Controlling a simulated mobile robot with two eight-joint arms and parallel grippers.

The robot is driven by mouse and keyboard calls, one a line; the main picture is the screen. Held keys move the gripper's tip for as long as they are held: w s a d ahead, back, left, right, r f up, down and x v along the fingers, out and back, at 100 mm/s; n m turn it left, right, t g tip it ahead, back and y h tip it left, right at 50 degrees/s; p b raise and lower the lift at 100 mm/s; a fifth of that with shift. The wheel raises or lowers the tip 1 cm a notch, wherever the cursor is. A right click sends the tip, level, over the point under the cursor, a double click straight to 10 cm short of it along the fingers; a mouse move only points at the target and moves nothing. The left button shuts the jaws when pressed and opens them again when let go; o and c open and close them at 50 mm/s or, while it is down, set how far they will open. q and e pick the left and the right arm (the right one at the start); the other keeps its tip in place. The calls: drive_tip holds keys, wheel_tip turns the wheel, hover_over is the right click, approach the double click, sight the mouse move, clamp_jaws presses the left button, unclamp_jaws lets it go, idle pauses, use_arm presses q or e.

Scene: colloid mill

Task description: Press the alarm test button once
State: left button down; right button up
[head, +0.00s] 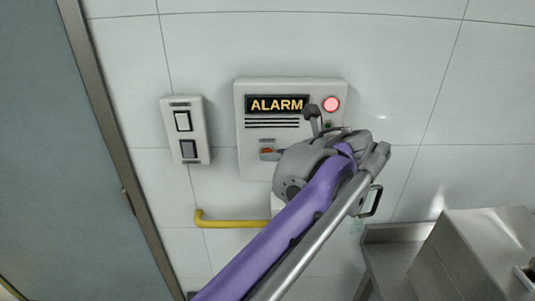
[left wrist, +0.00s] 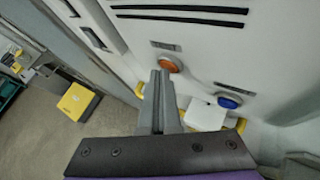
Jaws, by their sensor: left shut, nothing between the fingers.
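The white alarm panel (head: 242,110) is on the tiled wall, with a lit ALARM sign (head: 277,104) and a glowing red lamp (head: 331,104). An orange button (head: 267,153) is at its lower left; it also shows in the left wrist view (left wrist: 168,64). A blue button (left wrist: 229,101) is to its right there, hidden in the head view behind my arm. The labels above both buttons are too small to read. My left gripper (head: 279,153) is shut and empty. Its fingertips (left wrist: 161,72) are right by the orange button; I cannot tell whether they touch. My right gripper is not in view.
A two-rocker switch plate (head: 185,130) is left of the panel, beside a grey door (head: 60,150). A yellow rail (head: 232,222) runs below the panel. Steel equipment (head: 475,250) stands at the lower right. A yellow box (left wrist: 77,101) is on the floor.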

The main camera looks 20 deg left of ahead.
use_arm(q)
drive_tip(key=shift+s+d, duration=0.25)
drive_tip(key=shift+s, duration=0.55)
drive_tip(key=s, duration=0.2)
drive_tip(key=s+d, duration=0.1)
drive_tip(key=s, duration=0.2)
drive_tip(key=shift+d, duration=0.15)
drive_tip(key=shift+w, duration=0.1)
drive_tip(key=s+a+f+n+h, duration=0.2)
drive_tip(key=s+f+n, duration=0.4)
drive_tip(key=f+n, duration=0.3)
drive_tip(key=s+a+f+n+g+h, duration=0.1)
drive_tip(key=s+f+n+h, duration=0.3)
drive_tip(key=f+n, duration=0.5)
drive_tip(key=s+a+f+n+h, duration=0.3)
drive_tip(key=s+f+n, duration=0.5)
drive_tip(key=f, duration=0.5)
drive_tip(key=shift+f+n+g+h, duration=0.35)
drive_tip(key=shift+n+h, duration=0.15)
drive_tip(key=shift+n, duration=0.5)
